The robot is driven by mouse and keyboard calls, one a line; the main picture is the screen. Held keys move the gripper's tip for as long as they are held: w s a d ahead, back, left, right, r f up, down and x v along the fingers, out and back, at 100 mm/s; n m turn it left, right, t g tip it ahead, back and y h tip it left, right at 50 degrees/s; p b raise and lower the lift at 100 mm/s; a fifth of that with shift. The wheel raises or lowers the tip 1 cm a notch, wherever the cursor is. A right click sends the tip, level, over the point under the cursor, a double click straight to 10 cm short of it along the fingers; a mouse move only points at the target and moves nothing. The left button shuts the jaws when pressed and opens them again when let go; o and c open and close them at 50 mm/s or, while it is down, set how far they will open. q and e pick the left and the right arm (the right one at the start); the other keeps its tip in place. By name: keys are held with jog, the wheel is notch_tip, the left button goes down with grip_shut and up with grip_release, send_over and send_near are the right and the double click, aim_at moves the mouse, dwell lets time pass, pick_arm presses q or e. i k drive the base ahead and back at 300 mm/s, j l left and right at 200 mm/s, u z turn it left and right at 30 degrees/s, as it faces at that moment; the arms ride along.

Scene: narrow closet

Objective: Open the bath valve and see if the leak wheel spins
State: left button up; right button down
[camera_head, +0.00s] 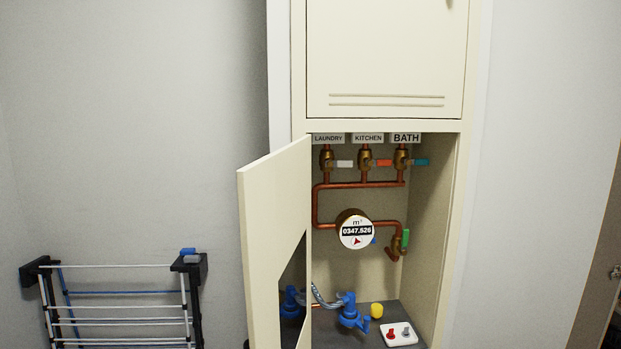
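The bath valve (402,159) is a brass valve under the BATH label (406,139), at the right of a row in the open cabinet. Its teal lever (421,161) points sideways to the right, across the vertical pipe. The round water meter (355,231) hangs lower on the copper pipe and reads about 0347.526. A small red triangular mark, the leak wheel (357,240), shows low on its white face. One still picture does not show whether it spins. Neither of my grippers is in view.
Laundry (326,160) and kitchen (365,160) valves sit beside it, with white and orange levers. A green lever (405,238) is upright right of the meter. The open door (275,240) juts out left. Blue fittings (350,311) stand on the cabinet floor. A drying rack (120,293) stands left.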

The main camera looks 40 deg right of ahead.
aim_at(405, 160)
jog(key=z, duration=1.75)
jog(key=l+z, duration=0.3)
jog(key=z, duration=0.15)
jog(key=i+l+z, duration=0.15)
jog(key=l+z, duration=0.15)
jog(key=z, duration=0.2)
